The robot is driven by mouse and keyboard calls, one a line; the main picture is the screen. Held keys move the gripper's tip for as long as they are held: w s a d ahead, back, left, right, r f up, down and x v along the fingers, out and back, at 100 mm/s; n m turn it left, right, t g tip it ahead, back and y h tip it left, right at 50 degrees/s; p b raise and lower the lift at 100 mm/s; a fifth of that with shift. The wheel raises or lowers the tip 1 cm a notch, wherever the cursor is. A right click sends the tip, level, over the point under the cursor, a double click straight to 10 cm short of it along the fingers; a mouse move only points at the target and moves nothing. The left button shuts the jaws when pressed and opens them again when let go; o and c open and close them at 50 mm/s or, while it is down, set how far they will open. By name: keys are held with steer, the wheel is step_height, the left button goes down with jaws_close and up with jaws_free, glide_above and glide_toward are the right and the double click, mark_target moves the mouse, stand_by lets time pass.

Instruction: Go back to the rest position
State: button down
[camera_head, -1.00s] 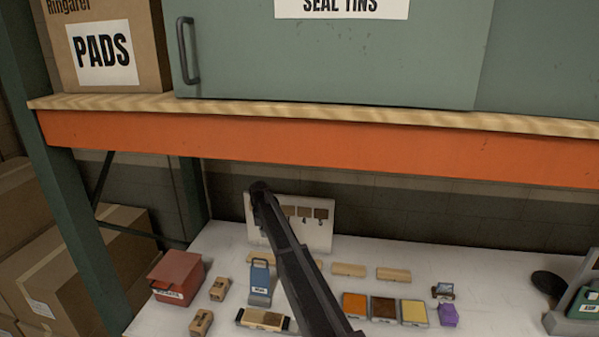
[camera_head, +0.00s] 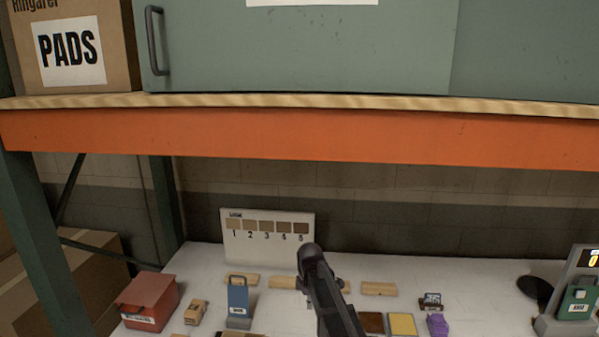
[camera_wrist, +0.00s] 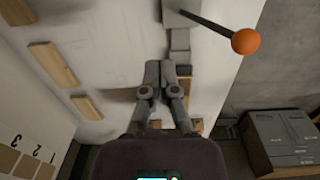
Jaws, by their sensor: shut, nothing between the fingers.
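My gripper (camera_wrist: 167,68) shows in the wrist view with its two fingers together and nothing between them. It is over the white worktop (camera_wrist: 112,57), among wooden blocks and grey items. In the head view my dark arm rises from the bottom edge, right of the numbered swatch board (camera_head: 267,238); the gripper itself cannot be made out there. The arm covers part of the worktop and some items behind it.
On the worktop are a red box (camera_head: 149,302), a blue-fronted holder (camera_head: 238,297), wooden blocks (camera_head: 379,289), a yellow pad (camera_head: 403,325) and a purple item (camera_head: 437,325). An orange shelf beam (camera_head: 300,135) spans above. An orange ball (camera_wrist: 245,41) on a rod is near my gripper.

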steer(key=s+d+f+m+b, duration=0.3)
steer(key=s+d+m, duration=0.4)
steer(key=s, duration=0.4)
steer(key=s+d+f+m+b, duration=0.4)
steer(key=s+d+m, duration=0.2)
steer(key=s+m, duration=0.3)
steer(key=shift+s+d+f, duration=0.25)
steer(key=shift+s+d, duration=0.15)
steer(key=shift+s, duration=0.45)
